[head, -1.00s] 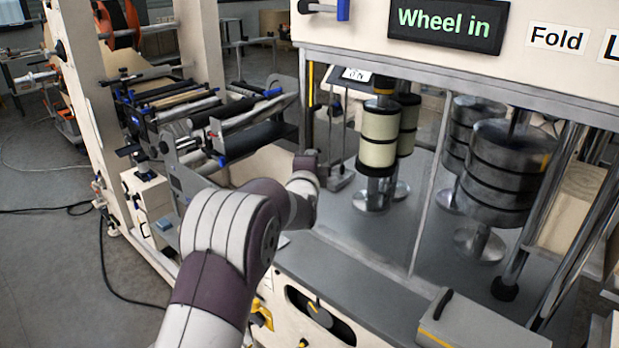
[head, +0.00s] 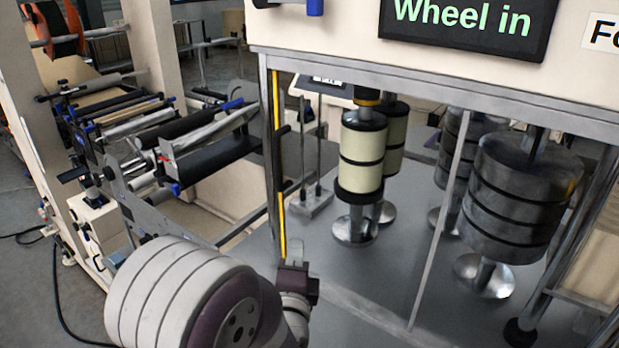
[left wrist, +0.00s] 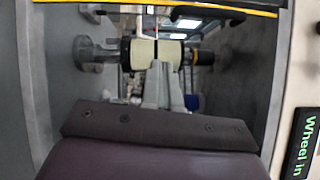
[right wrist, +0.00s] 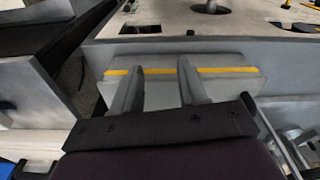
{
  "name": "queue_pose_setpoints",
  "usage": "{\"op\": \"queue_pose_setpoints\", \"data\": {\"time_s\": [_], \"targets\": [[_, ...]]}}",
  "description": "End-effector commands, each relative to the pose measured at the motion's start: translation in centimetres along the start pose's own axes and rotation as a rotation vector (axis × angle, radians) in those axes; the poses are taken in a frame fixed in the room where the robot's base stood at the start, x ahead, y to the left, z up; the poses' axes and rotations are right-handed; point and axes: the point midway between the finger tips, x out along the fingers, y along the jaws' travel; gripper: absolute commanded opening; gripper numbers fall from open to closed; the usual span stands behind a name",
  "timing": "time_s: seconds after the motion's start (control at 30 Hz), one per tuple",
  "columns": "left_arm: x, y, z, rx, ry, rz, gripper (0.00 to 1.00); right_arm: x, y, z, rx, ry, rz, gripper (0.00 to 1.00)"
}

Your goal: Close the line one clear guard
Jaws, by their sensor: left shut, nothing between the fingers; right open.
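A tall yellow-edged strip with a dark bar beside it, which looks like the edge of the clear guard (head: 280,165), stands upright at the left side of the machine opening under the "Wheel in" sign. The clear panel itself is hard to make out, so I cannot tell how far it is closed. A yellow-edged strip (left wrist: 215,7) also crosses the top of the left wrist view. My left gripper (head: 293,256) is shut and empty, low near the opening's left edge; its fingers (left wrist: 160,82) point inward. My right gripper (right wrist: 157,75) is open, only in the right wrist view.
Cream rollers (head: 361,155) and grey rollers (head: 520,195) stand inside the opening, with a grey post (head: 447,200) between them. A web-roller frame (head: 170,140) is at left. A grey box with a yellow stripe (right wrist: 225,82) lies just beyond my right fingers.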

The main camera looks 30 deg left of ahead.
Motion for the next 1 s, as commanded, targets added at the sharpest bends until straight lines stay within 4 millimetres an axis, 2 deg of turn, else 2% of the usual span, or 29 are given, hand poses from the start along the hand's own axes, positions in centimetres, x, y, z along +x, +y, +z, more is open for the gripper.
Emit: {"op": "queue_pose_setpoints", "data": {"time_s": [0.07, 0.2, 0.27, 0.67, 0.8, 1.0], "targets": [[-0.3, -0.6, 0.5, 0.012, -0.019, -0.035, 0.00, 0.0, 0.0, 0.0, 0.000, 0.000, 0.000, 0.43], [0.5, -1.3, 0.7, 0.018, -0.030, -0.062, 0.00, -0.2, 0.0, 0.0, 0.000, -0.001, 0.000, 0.43], [1.4, -1.4, 0.8, 0.018, -0.030, -0.062, 0.00, -0.4, 0.0, 0.0, 0.000, -0.001, 0.000, 0.43], [10.0, -2.1, 1.0, 0.018, -0.028, -0.059, 0.00, -3.1, 0.0, -0.3, 0.000, 0.000, 0.000, 0.43], [11.4, -2.2, 2.8, 0.018, -0.030, -0.059, 0.00, -4.2, 0.0, -0.5, 0.000, 0.000, 0.000, 0.43], [12.4, -2.0, 3.8, 0.019, -0.028, -0.060, 0.00, -4.7, 0.0, -0.5, 0.000, 0.000, 0.000, 0.43]]}}
